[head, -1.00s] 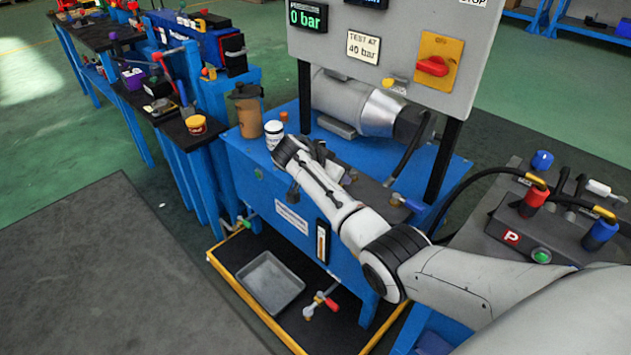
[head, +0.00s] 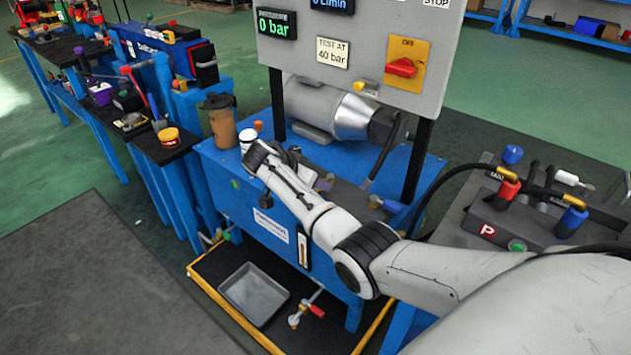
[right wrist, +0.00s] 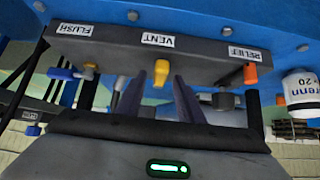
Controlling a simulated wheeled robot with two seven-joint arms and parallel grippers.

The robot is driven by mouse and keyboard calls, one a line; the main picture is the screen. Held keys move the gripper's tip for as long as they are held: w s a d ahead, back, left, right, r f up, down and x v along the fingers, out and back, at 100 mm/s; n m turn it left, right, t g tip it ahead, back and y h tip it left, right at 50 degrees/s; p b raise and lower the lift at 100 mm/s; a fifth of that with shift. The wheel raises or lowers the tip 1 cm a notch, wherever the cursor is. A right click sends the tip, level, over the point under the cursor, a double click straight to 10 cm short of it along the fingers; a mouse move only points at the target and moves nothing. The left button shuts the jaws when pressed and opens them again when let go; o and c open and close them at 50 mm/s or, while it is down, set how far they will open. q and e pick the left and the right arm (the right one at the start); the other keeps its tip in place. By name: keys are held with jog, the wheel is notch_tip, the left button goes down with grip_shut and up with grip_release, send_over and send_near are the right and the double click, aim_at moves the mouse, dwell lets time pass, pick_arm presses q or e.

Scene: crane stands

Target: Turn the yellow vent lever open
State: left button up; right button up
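The yellow vent lever (right wrist: 161,72) hangs under the VENT label of a dark manifold in the right wrist view, which appears upside down. My right gripper (right wrist: 160,100) is open, its two dark fingers on either side of the lever with gaps between them. I cannot tell how deep the lever sits between the fingers. In the head view my right arm reaches from the right across the blue bench (head: 223,168). Its hand hides the lever there, and the fingertips are not visible. My left gripper is in neither view.
In the wrist view, a blue-handled FLUSH valve (right wrist: 72,73) and orange RELIEF knob (right wrist: 250,74) flank the lever. A white filter can (right wrist: 300,95) is close by. In the head view, a control panel (head: 340,75) reading 0 bar stands behind my arm. A grey tray (head: 253,292) lies below.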

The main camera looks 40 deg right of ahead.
jog(key=shift+r, duration=0.1)
jog(key=v, duration=1)
jog(key=shift+p, duration=0.45)
jog(key=shift+a, duration=0.1)
jog(key=s+a+f+n+t+y, duration=0.1)
jog(key=s+a+f+n+y, duration=0.2)
jog(key=f, duration=0.4)
jog(key=s+a+f+n+t, duration=0.25)
jog(key=s+f+n, duration=0.2)
jog(key=f, duration=0.35)
jog(key=s+a+f+n+t+y, duration=0.1)
jog(key=s+a+f+n+y, duration=0.2)
jog(key=f, duration=0.4)
jog(key=s+a+n+t+y, duration=0.1)
jog(key=s+a+n+y, duration=0.1)
jog(key=s+a, duration=0.4)
jog(key=s+a+n+t+y, duration=0.1)
jog(key=s+a+n+y, duration=0.2)
jog(key=s, duration=1.1)
jog(key=a+n, duration=0.2)
jog(key=a, duration=0.1)
jog(key=shift+r, duration=0.2)
